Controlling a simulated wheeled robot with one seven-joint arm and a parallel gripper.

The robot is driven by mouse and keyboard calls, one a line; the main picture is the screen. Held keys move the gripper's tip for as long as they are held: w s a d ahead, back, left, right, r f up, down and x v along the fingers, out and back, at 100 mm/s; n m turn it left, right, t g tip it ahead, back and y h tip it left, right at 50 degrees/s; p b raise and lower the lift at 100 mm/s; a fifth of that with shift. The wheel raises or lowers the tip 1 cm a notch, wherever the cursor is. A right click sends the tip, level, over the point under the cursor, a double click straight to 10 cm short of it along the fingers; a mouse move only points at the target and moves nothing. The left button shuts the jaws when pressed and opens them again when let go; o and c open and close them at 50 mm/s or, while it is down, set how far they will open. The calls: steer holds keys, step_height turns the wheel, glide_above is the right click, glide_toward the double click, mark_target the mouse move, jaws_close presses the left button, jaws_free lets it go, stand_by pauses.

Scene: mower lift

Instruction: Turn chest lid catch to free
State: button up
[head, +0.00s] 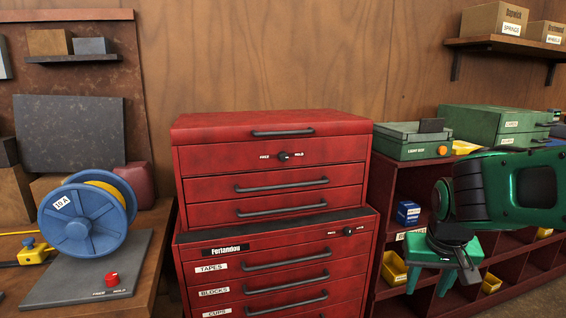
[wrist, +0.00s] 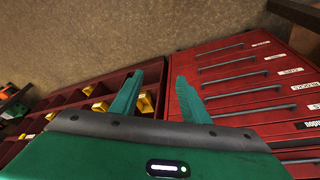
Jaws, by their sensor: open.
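The red tool chest (head: 225,159) stands on a red drawer cabinet (head: 215,257), with its lid shut. A small dark catch (head: 284,156) sits on the chest front below the lid handle, between the labels FREE on its left and HOLD on its right. Its pointer seems to lie toward HOLD, but it is small. My green gripper (head: 440,272) is open and empty, right of the cabinet and well apart from the catch. In the wrist view my gripper (wrist: 160,84) shows two spread fingers; the catch cannot be made out there.
Another dark knob (head: 349,231) sits on the lower cabinet's top right. A blue reel (head: 75,232) and a red knob (head: 111,279) are on the left bench. Red shelving (head: 388,187) with yellow bins stands behind my arm. Room before the chest looks clear.

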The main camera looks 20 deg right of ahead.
steer(key=w+r+n+t+h, duration=0.1)
steer(key=w+r+t+h, duration=0.15)
steer(key=w, duration=0.75)
steer(key=n+t+y, duration=0.5)
steer(key=t, duration=0.8)
glide_toward(284, 157)
steer(key=w, duration=0.8)
steer(key=shift+w, duration=0.1)
steer(key=shift+r, duration=0.1)
steer(key=c, duration=1.1)
steer(key=shift+o, duration=0.2)
